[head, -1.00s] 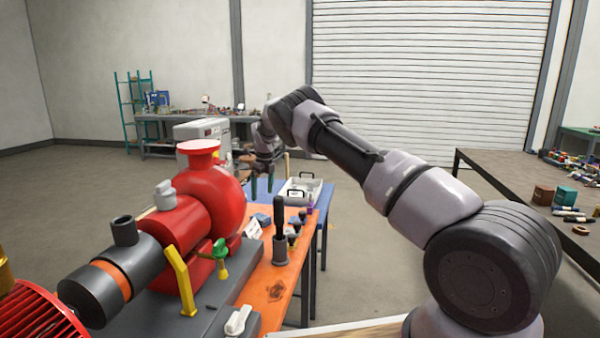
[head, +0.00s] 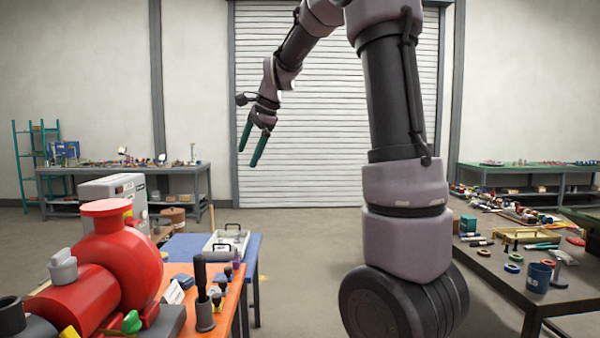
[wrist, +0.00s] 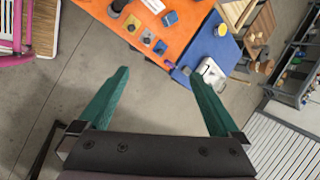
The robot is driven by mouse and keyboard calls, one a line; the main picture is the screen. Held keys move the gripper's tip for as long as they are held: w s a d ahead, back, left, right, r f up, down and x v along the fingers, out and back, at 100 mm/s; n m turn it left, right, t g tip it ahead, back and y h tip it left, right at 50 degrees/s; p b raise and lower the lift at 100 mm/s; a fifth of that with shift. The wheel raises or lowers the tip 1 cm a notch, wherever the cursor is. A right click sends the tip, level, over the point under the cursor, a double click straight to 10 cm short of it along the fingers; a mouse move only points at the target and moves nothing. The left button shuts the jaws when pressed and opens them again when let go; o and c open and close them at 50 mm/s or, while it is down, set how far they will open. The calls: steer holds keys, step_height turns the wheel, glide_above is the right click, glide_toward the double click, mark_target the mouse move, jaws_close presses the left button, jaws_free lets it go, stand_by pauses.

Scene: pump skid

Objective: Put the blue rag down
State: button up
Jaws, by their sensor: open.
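My gripper (head: 250,157) is raised in the air in the head view, its two green fingers pointing down and spread apart. In the wrist view the gripper (wrist: 162,73) is open with nothing between its fingers. A small blue piece (head: 185,281), which looks like the blue rag, lies on the orange table behind a white card. It also shows in the wrist view as a blue patch (wrist: 170,18) on the orange top. It is too small to make out folds. My gripper is well above the table and apart from it.
The orange table (head: 229,300) also holds a dark-handled tool in a grey holder (head: 204,315) and several small knobbed pieces. A red pump (head: 120,260) stands at left. A white tray (head: 222,247) sits on the blue table (head: 185,246). A cluttered dark table (head: 510,280) stands at right.

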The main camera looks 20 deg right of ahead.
steer(key=s+d+f+n+t+h, duration=0.1)
steer(key=s+n, duration=1)
steer(key=s, duration=1.7)
steer(key=shift+s+d+f+t, duration=0.2)
steer(key=shift+d+f+t, duration=0.45)
steer(key=shift+d+t, duration=0.45)
steer(key=shift+w+d, duration=0.1)
